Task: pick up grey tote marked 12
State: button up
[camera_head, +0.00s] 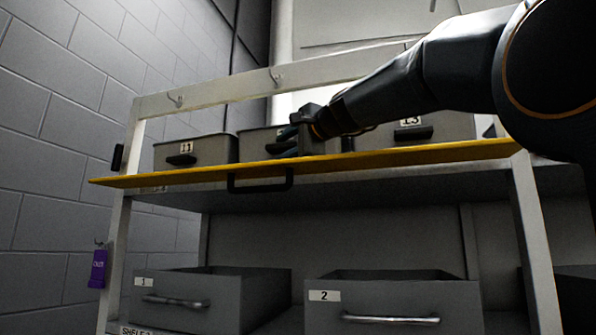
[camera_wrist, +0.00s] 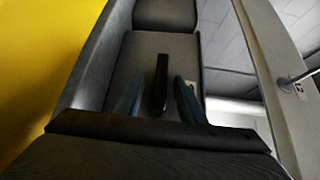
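The grey tote in the middle of the upper shelf row (camera_head: 256,142) sits between totes labelled 11 and 13. My gripper covers much of its front, and its label is mostly hidden, so I cannot read the number. My gripper (camera_head: 289,141) is at the front of this tote. In the wrist view, a dark bar handle (camera_wrist: 160,82) stands out from a grey tote face (camera_wrist: 180,48). The two bluish fingers of my gripper (camera_wrist: 159,98) are open, one on each side of the handle, with gaps left. I cannot tell whether either finger touches.
Tote 11 (camera_head: 205,150) stands left and tote 13 (camera_head: 440,128) right. A yellow board (camera_head: 390,160) with a black handle (camera_head: 260,181) runs along the shelf front. Drawers 1 (camera_head: 225,295) and 2 (camera_head: 395,305) are below. A white rail with hooks (camera_head: 225,93) crosses above.

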grip_shut()
jog(key=shift+r, duration=0.1)
jog(key=shift+r, duration=0.15)
